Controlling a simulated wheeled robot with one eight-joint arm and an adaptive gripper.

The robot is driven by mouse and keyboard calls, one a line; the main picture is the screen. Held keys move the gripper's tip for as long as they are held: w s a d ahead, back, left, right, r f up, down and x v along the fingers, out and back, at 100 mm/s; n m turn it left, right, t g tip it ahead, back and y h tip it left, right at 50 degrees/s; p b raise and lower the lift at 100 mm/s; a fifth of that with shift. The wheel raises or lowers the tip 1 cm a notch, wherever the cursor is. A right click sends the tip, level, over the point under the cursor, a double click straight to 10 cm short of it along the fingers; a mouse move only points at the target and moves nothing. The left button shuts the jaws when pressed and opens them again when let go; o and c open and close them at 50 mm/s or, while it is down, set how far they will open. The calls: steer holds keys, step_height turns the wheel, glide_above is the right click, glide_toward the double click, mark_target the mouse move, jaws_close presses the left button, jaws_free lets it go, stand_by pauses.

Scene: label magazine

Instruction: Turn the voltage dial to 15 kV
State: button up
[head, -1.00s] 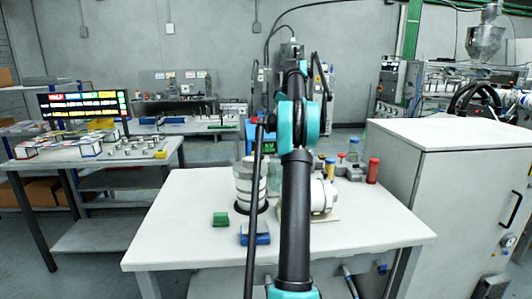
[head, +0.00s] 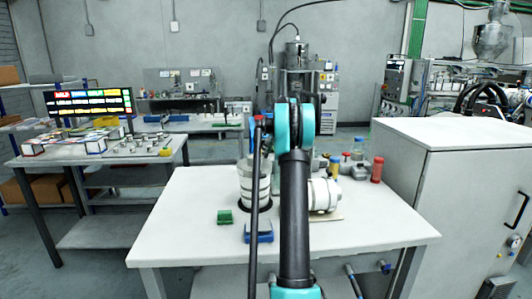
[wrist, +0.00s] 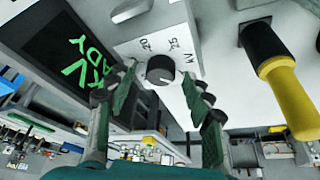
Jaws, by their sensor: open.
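The voltage dial (wrist: 161,70) shows in the wrist view as a dark round knob on a light plate (wrist: 185,35) marked with "20", "25" and "kV". A white mark shows on the knob; the setting it points to cannot be told. My gripper (wrist: 162,98) is open, its green fingers to the left and right of the dial and a little below it in the picture. Whether the fingers touch the knob cannot be told. In the head view my arm hides my gripper and the dial.
A dark display (wrist: 75,50) with green letters lies left of the dial. A yellow-and-black handle (wrist: 280,75) sticks out at right. In the head view, a white table (head: 190,245) bears white stacked rings (head: 250,185), a green block (head: 225,216) and a red-capped container (head: 376,170).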

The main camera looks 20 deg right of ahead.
steer(key=shift+w+a+f, duration=0.1)
steer(key=shift+f, duration=0.15)
steer(key=c, duration=1.1)
steer(key=shift+c, duration=0.2)
